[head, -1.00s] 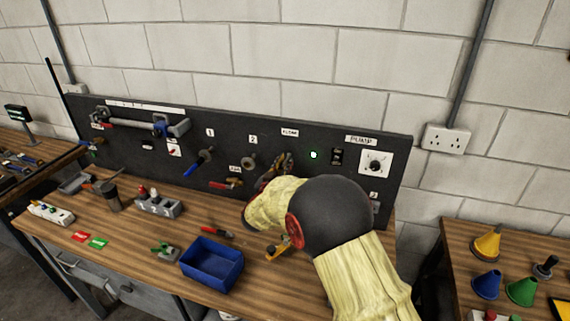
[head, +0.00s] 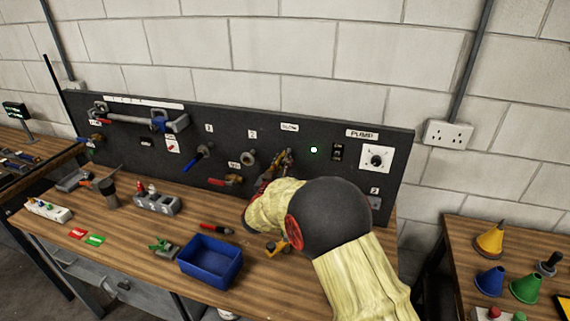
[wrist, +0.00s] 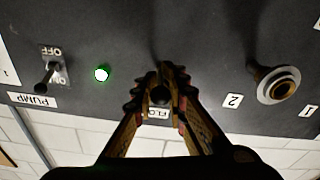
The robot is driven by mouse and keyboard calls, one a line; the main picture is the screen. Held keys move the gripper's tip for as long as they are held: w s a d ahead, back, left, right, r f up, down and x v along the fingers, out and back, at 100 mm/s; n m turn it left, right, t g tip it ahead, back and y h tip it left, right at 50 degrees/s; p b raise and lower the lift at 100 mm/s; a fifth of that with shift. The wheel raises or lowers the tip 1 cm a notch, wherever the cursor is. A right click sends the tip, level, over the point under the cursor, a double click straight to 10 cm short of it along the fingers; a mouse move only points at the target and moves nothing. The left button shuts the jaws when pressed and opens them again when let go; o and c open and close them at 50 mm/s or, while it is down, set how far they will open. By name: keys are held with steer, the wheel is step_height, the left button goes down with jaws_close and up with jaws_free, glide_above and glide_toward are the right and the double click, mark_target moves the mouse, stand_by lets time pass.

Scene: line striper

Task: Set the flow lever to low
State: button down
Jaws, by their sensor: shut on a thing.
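The flow lever (wrist: 160,95) shows in the wrist view as a dark rounded end between my fingertips. My gripper (wrist: 160,80) is shut on it, close to the black panel. A partly covered "FLOW" label (wrist: 159,113) lies behind the fingers. In the head view my gripper (head: 285,160) is at the panel just below the FLOW label (head: 289,127). The lever is mostly hidden there by the fingers and arm, so its setting cannot be read. No low mark is visible.
A lit green lamp (head: 314,150), a pump switch (head: 337,152) and a white dial plate (head: 376,158) sit right of my gripper on the panel. Valves, including a red-handled one (head: 225,182), are to the left. A blue bin (head: 211,261) stands on the bench below.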

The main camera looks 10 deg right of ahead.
steer(key=t+b, duration=0.1)
steer(key=b, duration=0.2)
steer(key=f+t+h+b, duration=0.1)
steer(key=b, duration=0.3)
steer(key=f+t+h+b, duration=0.1)
steer(key=b, duration=0.2)
steer(key=shift+w+d+f+t, duration=0.1)
steer(key=shift+w+f+t, duration=0.15)
steer(key=shift+t, duration=0.05)
steer(key=shift+b, duration=0.65)
steer(key=shift+r, duration=0.1)
steer(key=c, duration=1.8)
jaws_free()
steer(key=shift+t, duration=0.3)
steer(key=shift+o, duration=0.2)
steer(key=shift+r, duration=0.1)
steer(key=v, duration=0.7)
steer(key=shift+f, duration=0.2)
steer(key=shift+s, duration=0.1)
